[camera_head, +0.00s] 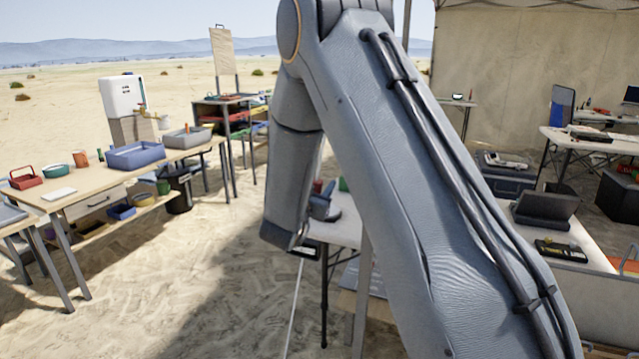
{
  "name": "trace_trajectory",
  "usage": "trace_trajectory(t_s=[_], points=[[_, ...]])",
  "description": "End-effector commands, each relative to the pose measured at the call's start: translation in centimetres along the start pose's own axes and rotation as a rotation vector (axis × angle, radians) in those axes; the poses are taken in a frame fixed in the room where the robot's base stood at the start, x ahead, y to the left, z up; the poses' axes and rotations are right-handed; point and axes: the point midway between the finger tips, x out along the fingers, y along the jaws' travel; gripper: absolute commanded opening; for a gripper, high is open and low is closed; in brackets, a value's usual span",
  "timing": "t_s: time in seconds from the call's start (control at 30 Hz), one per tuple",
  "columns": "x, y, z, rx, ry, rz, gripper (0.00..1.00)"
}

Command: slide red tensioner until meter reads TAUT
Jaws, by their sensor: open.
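My grey arm crosses the middle of the view from the top down to the lower right and hides much of the scene. My gripper does not show in this view. I cannot make out a red tensioner or a meter reading TAUT. A small red spot (317,187) shows beside my arm above a white table (345,228), too small to identify. A dark device with yellow parts (558,250) lies on the right-hand table; I cannot tell whether it is a meter.
A long wooden table (95,195) at left holds a red caddy (24,178), a blue-grey bin (136,156) and a grey bin (187,138). A dark open case (545,208) stands at right. Open sand (190,270) lies between the left and middle tables.

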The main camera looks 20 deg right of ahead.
Motion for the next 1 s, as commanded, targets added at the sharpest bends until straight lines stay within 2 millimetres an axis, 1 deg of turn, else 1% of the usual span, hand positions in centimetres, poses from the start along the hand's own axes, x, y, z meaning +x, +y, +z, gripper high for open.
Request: trace_trajectory(t_s=[0.27,0.37,0.4,0.53,0.57,0.7,0.77,0.9,1.0], points=[[0.2,0.0,0.0,0.000,0.000,0.000,0.45],[0.2,0.0,0.0,0.000,0.000,0.000,0.30],[0.2,0.0,0.0,0.000,0.000,0.000,0.23],[0.2,0.0,0.0,0.000,0.000,0.000,0.01],[0.2,0.0,0.0,0.001,0.000,0.000,0.00],[0.2,0.0,-0.2,0.001,0.001,0.000,0.00],[0.2,0.0,-0.7,0.001,0.001,0.000,0.00],[0.2,0.0,-2.8,0.003,0.003,0.000,0.00],[0.2,0.0,-3.0,0.001,0.002,0.000,0.00]])
